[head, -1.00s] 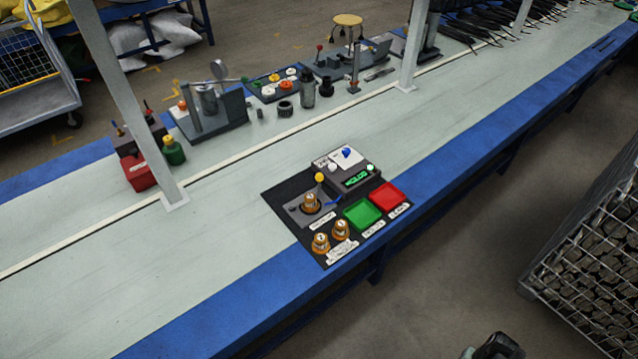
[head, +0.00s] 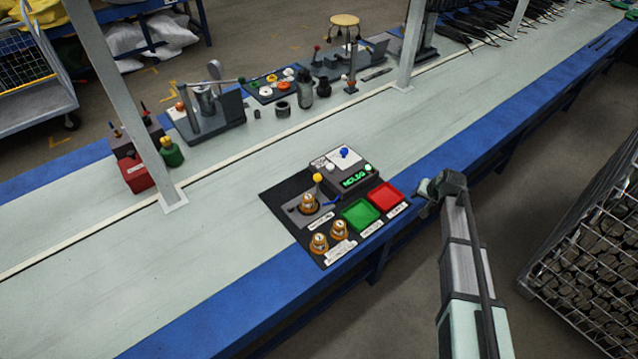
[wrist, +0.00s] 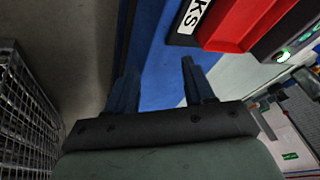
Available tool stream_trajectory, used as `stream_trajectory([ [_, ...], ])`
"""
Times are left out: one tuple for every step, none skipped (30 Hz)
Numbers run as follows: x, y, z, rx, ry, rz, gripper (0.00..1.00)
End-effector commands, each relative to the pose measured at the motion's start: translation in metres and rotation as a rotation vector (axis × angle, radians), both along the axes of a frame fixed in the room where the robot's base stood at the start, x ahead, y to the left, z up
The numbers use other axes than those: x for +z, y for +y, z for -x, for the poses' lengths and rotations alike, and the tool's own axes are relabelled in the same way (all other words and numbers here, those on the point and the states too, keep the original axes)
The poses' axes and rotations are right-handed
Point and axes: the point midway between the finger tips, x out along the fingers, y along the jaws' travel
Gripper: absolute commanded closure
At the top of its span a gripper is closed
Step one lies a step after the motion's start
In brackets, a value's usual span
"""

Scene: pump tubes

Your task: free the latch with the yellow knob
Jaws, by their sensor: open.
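The yellow knob (head: 318,177) stands on the latch of a small grey test fixture (head: 300,213) on a black mat. A brass-coloured pump part (head: 309,202) sits in the fixture, just below the knob. Whether the latch grips the part is too small to tell. My gripper (head: 428,188) is at the blue front edge of the bench, right of the red tray and well apart from the knob. In the wrist view my gripper (wrist: 160,85) is open and empty, its two fingers spread over the blue edge. The knob is not visible in the wrist view.
A red tray (head: 386,198) and a green tray (head: 361,214) lie between my gripper and the fixture. A grey box with a lit green display (head: 355,181) stands behind them. Two more pump parts (head: 330,237) stand at the mat's front. The bench left of the mat is clear.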

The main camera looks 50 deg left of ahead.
Motion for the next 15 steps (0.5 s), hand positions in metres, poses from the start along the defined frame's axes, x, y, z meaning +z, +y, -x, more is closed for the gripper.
stream_trajectory([
  [0.020, 0.032, 0.003, 0.027, -0.021, -0.021, 0.47],
  [0.030, 0.045, 0.007, 0.042, -0.031, -0.026, 0.47],
  [0.041, 0.063, 0.015, 0.063, -0.040, -0.030, 0.47],
  [0.047, 0.074, 0.023, 0.079, -0.046, -0.028, 0.47],
  [0.053, 0.085, 0.032, 0.097, -0.050, -0.024, 0.47],
  [0.059, 0.098, 0.046, 0.123, -0.055, -0.014, 0.47],
  [0.063, 0.106, 0.056, 0.141, -0.059, -0.004, 0.47],
  [0.067, 0.115, 0.068, 0.161, -0.062, 0.007, 0.47],
  [0.072, 0.125, 0.083, 0.187, -0.067, 0.023, 0.47],
  [0.075, 0.133, 0.093, 0.204, -0.071, 0.033, 0.47],
  [0.079, 0.141, 0.105, 0.224, -0.075, 0.046, 0.47],
  [0.083, 0.151, 0.120, 0.247, -0.080, 0.061, 0.47],
  [0.087, 0.157, 0.131, 0.264, -0.085, 0.072, 0.47],
  [0.091, 0.165, 0.143, 0.282, -0.090, 0.083, 0.47],
  [0.096, 0.173, 0.158, 0.305, -0.098, 0.098, 0.47],
])
